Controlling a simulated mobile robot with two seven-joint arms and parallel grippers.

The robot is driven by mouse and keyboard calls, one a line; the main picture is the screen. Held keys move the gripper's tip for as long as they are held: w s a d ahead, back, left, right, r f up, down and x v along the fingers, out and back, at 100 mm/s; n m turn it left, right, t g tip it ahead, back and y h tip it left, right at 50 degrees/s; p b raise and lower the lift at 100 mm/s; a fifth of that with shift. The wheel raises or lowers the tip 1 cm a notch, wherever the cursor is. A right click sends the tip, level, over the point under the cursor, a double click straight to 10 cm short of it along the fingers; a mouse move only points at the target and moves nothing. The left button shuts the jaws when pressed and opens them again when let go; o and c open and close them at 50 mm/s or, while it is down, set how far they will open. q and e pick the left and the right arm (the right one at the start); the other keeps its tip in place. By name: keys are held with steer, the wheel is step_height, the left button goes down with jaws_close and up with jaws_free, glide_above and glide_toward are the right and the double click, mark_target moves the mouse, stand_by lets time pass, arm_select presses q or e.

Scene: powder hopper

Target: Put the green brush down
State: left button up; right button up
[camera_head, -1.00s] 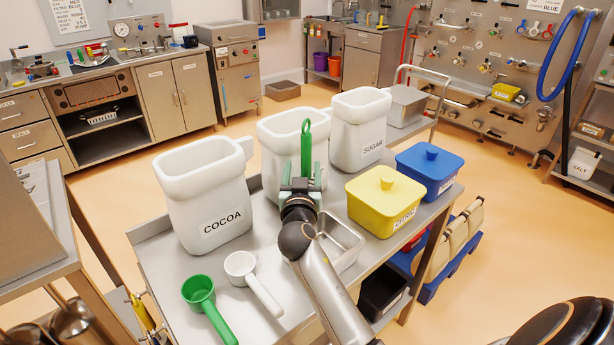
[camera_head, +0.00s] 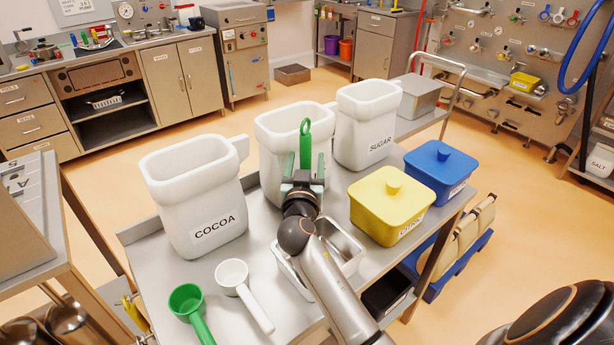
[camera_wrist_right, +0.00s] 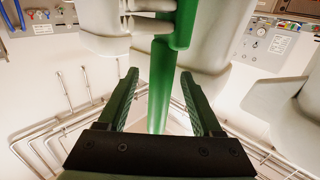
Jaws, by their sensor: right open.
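The green brush (camera_head: 305,143) shows as an upright green handle with a loop at its top, in front of the middle white bin. Its lower part is hidden behind my right gripper in the head view. My right gripper (camera_head: 306,176) is open, one finger on each side of the handle. In the right wrist view the open fingers of my right gripper (camera_wrist_right: 162,98) have the green handle (camera_wrist_right: 161,85) showing between them. I cannot tell whether either finger touches it. My left gripper is not in view.
The steel table (camera_head: 160,295) holds the COCOA bin (camera_head: 195,195), the SUGAR bin (camera_head: 366,125), a yellow tub (camera_head: 385,208), a blue tub (camera_head: 438,170), a metal pan (camera_head: 352,262), a green scoop (camera_head: 188,302) and a white scoop (camera_head: 234,273). Little tabletop is bare, mostly at the front left.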

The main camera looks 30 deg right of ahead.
steer(key=shift+s+a, duration=0.1)
steer(key=shift+c, duration=0.8)
jaws_close()
steer(key=shift+r, duration=0.1)
stand_by(0.4)
